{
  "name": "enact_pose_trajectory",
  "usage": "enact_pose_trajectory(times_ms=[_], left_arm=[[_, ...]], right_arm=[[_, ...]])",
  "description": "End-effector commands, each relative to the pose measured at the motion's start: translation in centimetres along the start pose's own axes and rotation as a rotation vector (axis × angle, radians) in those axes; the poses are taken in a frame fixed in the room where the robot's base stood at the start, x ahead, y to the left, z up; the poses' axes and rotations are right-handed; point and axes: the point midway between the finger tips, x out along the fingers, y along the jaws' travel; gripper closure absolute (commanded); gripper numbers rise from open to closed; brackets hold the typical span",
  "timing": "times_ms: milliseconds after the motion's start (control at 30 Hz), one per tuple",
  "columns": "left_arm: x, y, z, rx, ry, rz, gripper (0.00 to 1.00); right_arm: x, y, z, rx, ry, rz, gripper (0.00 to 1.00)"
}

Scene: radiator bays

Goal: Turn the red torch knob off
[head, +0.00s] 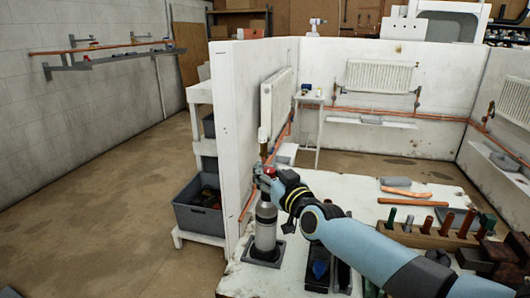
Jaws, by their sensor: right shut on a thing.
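The torch (265,228) is a grey cylinder standing upright in a dark square holder (262,254) at the left end of the white bench. Its red knob (269,171) shows as a small red patch near the top. My right arm comes in from the lower right, and my right gripper (264,177) is at the top of the torch, shut on the red knob. The gripper hides most of the knob and the torch neck, so the knob's setting cannot be seen. My left gripper is not in view.
The white bench (350,190) holds copper pipe pieces (405,193) and a wooden rack (425,238) of coloured-handled tools at right. A white partition (232,120) stands close left of the torch. Shelves with a grey crate (199,215) stand beyond it.

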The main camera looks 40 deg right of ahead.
Motion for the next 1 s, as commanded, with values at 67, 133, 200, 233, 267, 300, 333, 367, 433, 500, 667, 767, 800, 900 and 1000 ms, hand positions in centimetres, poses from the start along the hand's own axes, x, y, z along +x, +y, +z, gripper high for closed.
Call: enact_pose_trajectory(times_ms=[67,133,200,233,267,300,333,367,433,500,667,767,800,900,1000], left_arm=[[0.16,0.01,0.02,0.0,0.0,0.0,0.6],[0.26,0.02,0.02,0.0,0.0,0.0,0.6],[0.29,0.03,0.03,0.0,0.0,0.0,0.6],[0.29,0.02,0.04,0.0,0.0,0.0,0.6],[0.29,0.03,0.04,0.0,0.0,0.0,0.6],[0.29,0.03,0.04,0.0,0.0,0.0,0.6],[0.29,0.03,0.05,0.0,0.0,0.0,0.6],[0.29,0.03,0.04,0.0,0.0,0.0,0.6],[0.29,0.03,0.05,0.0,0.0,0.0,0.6],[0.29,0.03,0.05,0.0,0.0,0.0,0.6],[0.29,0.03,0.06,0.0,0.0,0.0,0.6],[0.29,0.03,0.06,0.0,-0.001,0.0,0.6],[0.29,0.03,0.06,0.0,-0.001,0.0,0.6],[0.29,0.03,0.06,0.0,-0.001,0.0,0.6],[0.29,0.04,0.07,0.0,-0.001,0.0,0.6]], right_arm=[[-0.05,0.03,0.21,0.0,-0.003,-0.002,1.0],[-0.06,0.03,0.31,0.0,-0.003,-0.002,1.0],[-0.07,0.04,0.35,0.0,-0.004,-0.002,1.0],[-0.07,0.04,0.36,0.0,-0.004,-0.002,1.0],[-0.08,0.04,0.37,0.0,-0.005,-0.002,1.0],[-0.08,0.04,0.39,0.0,-0.005,-0.003,1.0],[-0.09,0.05,0.4,0.001,-0.005,-0.003,1.0],[-0.09,0.05,0.41,0.001,-0.006,-0.003,1.0],[-0.1,0.05,0.43,0.001,-0.006,-0.003,1.0],[-0.11,0.05,0.45,0.001,-0.007,-0.003,1.0],[-0.13,0.05,0.5,0.001,-0.008,-0.003,1.0],[-0.14,0.05,0.53,0.001,-0.009,-0.003,1.0],[-0.15,0.05,0.54,0.001,-0.01,-0.003,1.0],[-0.16,0.05,0.57,0.001,-0.01,-0.003,1.0],[-0.17,0.05,0.6,0.001,-0.011,-0.003,1.0]])
